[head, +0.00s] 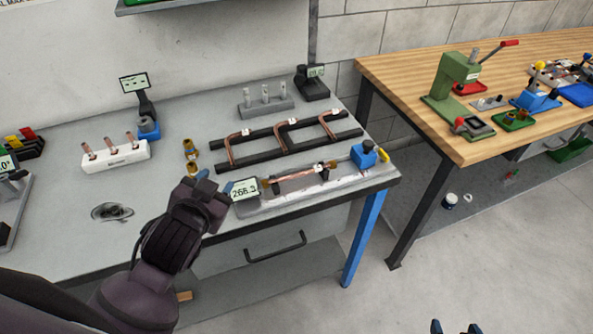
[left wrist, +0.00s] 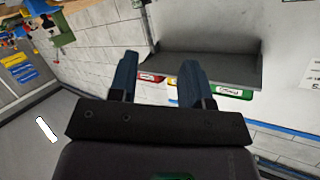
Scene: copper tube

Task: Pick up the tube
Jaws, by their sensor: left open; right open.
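A straight copper tube (head: 298,175) with a small white tag lies in a grey measuring fixture (head: 270,203) at the bench's front right. A lit display (head: 244,189) stands at the fixture's left end, a blue block (head: 363,154) at its right end. My left gripper (head: 203,176) is left of the display, over the bench's front edge, apart from the tube. In the left wrist view its two fingers (left wrist: 160,80) are spread with nothing between them. My right gripper (head: 456,328) shows only as blue fingertips at the bottom edge, far from the tube.
Behind the fixture, bent copper tubes (head: 284,135) lie on a black rack (head: 255,154). Brass fittings (head: 190,154), a white block with copper pieces (head: 115,155) and a round recess (head: 112,211) are left. A wooden bench (head: 430,75) with a green press (head: 455,85) stands right.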

